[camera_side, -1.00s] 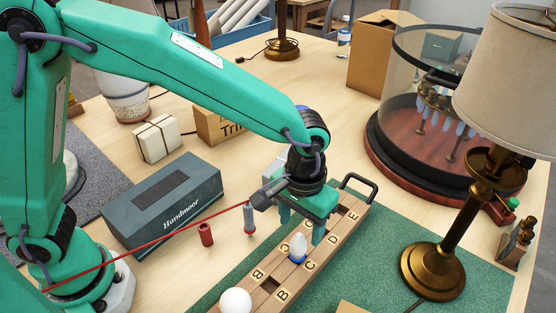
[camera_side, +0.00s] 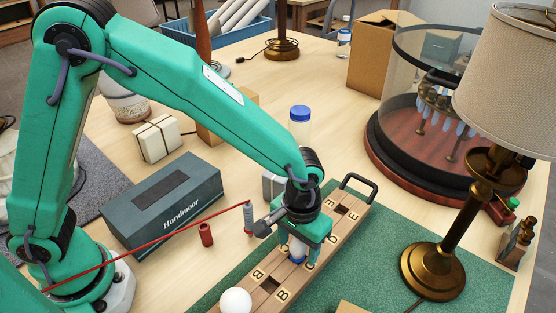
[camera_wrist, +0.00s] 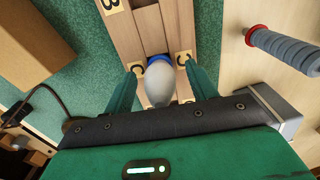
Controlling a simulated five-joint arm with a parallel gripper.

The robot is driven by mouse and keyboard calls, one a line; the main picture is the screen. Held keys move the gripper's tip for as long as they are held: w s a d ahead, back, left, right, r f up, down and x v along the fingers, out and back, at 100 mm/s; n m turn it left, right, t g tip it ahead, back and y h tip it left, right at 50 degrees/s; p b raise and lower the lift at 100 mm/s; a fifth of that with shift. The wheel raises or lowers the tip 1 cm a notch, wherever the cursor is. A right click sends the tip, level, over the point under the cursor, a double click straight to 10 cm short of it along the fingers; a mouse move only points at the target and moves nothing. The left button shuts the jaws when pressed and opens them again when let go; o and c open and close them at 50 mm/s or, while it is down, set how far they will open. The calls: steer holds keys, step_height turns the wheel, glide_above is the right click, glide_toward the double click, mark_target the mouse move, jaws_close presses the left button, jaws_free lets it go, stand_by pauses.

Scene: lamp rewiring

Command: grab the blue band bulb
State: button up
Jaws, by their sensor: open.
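The blue band bulb (camera_side: 297,252) stands in the wooden rack (camera_wrist: 127,38), at the slot marked C. In the wrist view the white bulb (camera_wrist: 158,88) points toward the camera, with its blue band at the far end, by the rack. My gripper (camera_side: 299,245) is lowered over the bulb. In the wrist view the open green fingers of my gripper (camera_wrist: 162,75) stand on either side of the bulb, with a visible gap on each side. In the side view my gripper partly hides the bulb and the labels near it.
A round white bulb (camera_side: 236,301) sits at the rack's near end. A brass lamp (camera_side: 433,270) stands to the right. A blue-capped jar (camera_side: 300,122) stands behind my wrist. The green mat right of the rack has free room.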

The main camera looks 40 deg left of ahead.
mark_target(298, 241)
steer(key=shift+f, duration=0.3)
steer(key=c, duration=1.1)
steer(key=shift+o, duration=0.2)
steer(key=shift+r, duration=0.8)
steer(key=r, duration=0.2)
steer(key=s+r, duration=0.1)
steer(key=shift+d, duration=0.25)
steer(key=s+d+r, duration=0.3)
steer(key=s+r, duration=0.3)
steer(key=s, duration=0.4)
steer(key=shift+d+r, duration=0.2)
steer(key=shift+d, duration=0.2)
steer(key=shift+w, duration=0.1)
